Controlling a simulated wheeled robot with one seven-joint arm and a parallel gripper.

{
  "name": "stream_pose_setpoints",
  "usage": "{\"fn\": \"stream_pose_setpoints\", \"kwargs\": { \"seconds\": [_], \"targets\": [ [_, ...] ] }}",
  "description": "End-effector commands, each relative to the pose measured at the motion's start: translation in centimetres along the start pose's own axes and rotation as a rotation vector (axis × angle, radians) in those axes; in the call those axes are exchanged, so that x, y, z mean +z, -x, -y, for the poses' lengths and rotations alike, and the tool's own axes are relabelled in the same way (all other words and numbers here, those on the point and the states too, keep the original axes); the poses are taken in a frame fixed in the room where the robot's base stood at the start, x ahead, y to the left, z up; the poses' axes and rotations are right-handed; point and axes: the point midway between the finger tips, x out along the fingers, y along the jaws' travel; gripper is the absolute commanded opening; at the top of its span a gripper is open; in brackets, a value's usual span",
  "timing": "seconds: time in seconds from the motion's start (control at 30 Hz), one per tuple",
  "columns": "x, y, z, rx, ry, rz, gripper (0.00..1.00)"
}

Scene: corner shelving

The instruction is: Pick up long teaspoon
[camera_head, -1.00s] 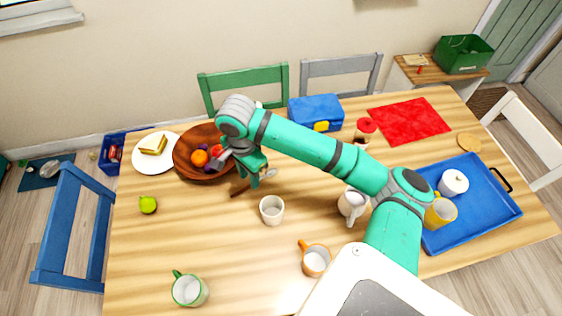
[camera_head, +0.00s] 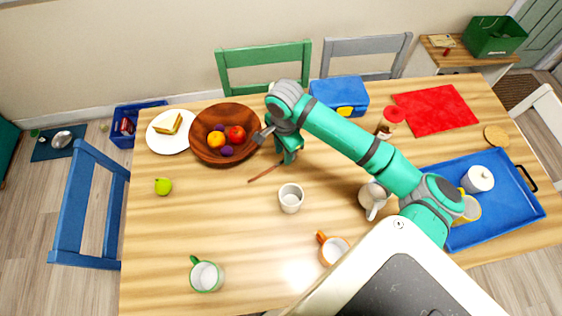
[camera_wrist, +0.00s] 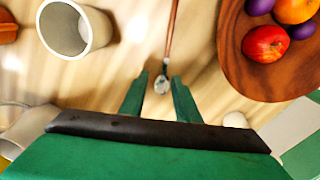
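The long teaspoon lies on the wooden table. Its thin brown handle (camera_head: 265,172) shows in the head view between the fruit bowl and the white cup, while its spoon end is hidden by my gripper (camera_head: 288,158). In the wrist view the teaspoon (camera_wrist: 171,35) points away from me. Its silvery end (camera_wrist: 161,85) appears between the two green fingertips of my gripper (camera_wrist: 161,77). The fingers are apart, with gaps on both sides of the spoon. I cannot tell how high the fingertips are above the table.
The wooden fruit bowl (camera_head: 205,155) is close to my gripper, on the right in the wrist view. A white cup (camera_head: 291,198) stands near the handle. A white jug (camera_head: 371,198) stands under my arm. The front-left table area around the green mug (camera_head: 206,275) is mostly clear.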

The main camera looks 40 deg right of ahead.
Motion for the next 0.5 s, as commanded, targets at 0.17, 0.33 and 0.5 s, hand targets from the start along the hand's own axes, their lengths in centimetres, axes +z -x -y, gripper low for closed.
{"fn": "stream_pose_setpoints", "kwargs": {
  "seconds": [0.17, 0.33, 0.5],
  "targets": [
    [0.5, -2.4, 0.6, 0.002, 0.013, 0.001, 0.29],
    [0.6, -4.3, 0.8, 0.001, 0.016, 0.001, 0.29],
    [0.6, -4.9, 0.8, 0.001, 0.017, 0.001, 0.29]
  ]
}}
